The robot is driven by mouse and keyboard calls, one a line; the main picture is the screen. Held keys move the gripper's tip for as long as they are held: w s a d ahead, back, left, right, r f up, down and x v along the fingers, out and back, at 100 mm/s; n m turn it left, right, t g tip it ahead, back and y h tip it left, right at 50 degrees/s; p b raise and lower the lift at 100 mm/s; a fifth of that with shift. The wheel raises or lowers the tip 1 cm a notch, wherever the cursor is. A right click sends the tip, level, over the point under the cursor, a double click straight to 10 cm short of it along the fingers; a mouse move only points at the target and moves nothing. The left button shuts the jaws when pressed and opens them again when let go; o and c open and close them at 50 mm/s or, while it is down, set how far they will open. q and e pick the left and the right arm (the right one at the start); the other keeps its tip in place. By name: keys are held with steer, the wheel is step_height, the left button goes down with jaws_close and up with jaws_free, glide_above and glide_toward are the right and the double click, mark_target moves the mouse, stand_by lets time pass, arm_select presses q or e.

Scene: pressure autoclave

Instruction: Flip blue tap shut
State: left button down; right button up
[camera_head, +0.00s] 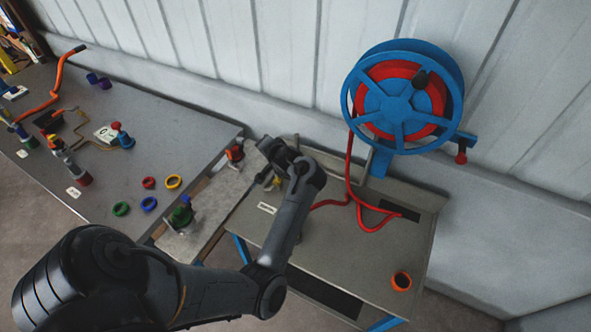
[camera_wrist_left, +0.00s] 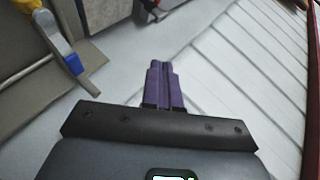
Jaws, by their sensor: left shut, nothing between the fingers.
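In the left wrist view a blue tap lever (camera_wrist_left: 66,52) shows at the upper left, its grey side facing up and its bright blue end pointing down the picture. A yellow part (camera_wrist_left: 26,5) sits at its upper end, cut by the frame edge. My left gripper (camera_wrist_left: 163,66) has its purple fingers closed together, empty, to the right of the lever and apart from it. In the head view my left arm hides most of this spot; only a small yellow piece (camera_head: 276,181) shows beside the wrist. The fingers are not clear there. My right gripper is not in view.
A blue hose reel (camera_head: 395,97) with red hose hangs on the wall at right, its hose running down onto the grey bench (camera_head: 335,245). Left, a dark table (camera_head: 120,95) holds several coloured rings and fittings.

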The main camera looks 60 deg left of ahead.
arm_select(q)
steer(key=w+d+f+n+g+h+b, duration=0.1)
steer(key=w+d+f+n+h+b, duration=0.2)
steer(key=w+f+b, duration=0.5)
steer(key=w+d+r+t+h+b, duration=0.2)
steer(key=w+d+b, duration=0.4)
steer(key=b, duration=0.3)
steer(key=shift+r, duration=0.65)
steer(key=s+a+f+b, duration=0.1)
steer(key=a+f+b, duration=0.3)
steer(key=a+f, duration=0.4)
steer(key=shift+s+a, duration=0.15)
steer(key=shift+a, duration=0.55)
